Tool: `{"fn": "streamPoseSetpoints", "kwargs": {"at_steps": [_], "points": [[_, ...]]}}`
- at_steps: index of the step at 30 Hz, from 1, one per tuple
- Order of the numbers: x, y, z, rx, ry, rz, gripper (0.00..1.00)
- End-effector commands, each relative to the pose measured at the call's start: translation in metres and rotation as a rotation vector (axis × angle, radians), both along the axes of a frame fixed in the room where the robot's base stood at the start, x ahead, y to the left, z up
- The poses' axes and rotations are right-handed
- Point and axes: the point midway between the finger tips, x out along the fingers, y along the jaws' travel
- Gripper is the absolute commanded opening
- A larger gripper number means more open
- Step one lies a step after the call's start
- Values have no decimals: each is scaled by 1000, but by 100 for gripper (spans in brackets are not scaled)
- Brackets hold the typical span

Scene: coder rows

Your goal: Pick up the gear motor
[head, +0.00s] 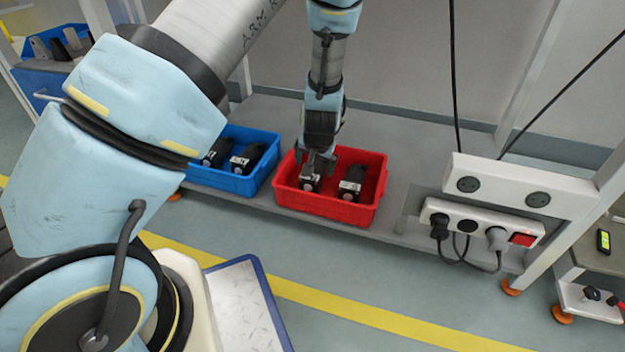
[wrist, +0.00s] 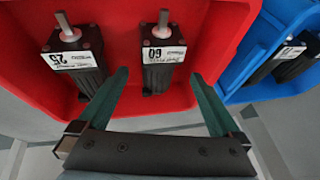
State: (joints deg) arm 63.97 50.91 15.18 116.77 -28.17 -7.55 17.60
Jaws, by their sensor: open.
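Two black gear motors with silver shafts and white labels lie side by side in a red bin (head: 328,207). In the wrist view the motor labelled 60 (wrist: 160,55) lies ahead between the lines of my fingers, and the motor labelled 25 (wrist: 76,52) lies to its left. In the head view my gripper (head: 318,160) is over the left motor (head: 311,183), partly hiding it; the other motor (head: 351,184) is to the right. My gripper, also in the wrist view (wrist: 160,85), is open, with nothing held. I cannot tell whether a finger touches a motor.
A blue bin (head: 235,183) with black motors stands left of the red bin (wrist: 200,20) on the grey shelf. Power sockets with plugs and cables (head: 480,226) are at the right. A table leg (head: 560,230) stands beyond them.

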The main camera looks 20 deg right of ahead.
Motion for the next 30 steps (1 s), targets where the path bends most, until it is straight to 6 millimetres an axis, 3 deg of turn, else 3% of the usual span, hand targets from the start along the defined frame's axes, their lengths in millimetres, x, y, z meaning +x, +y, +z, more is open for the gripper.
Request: {"fn": "streamPoseSetpoints", "kwargs": {"at_steps": [1, 8, 18, 26, 30], "points": [[3, -1, -10, 0, 1, 1, 100], [9, -4, -21, 0, 0, 0, 100], [27, -11, -58, 0, 1, 2, 100], [29, -12, -58, 1, 1, 0, 100], [29, -12, -58, 1, 1, 0, 85]]}}
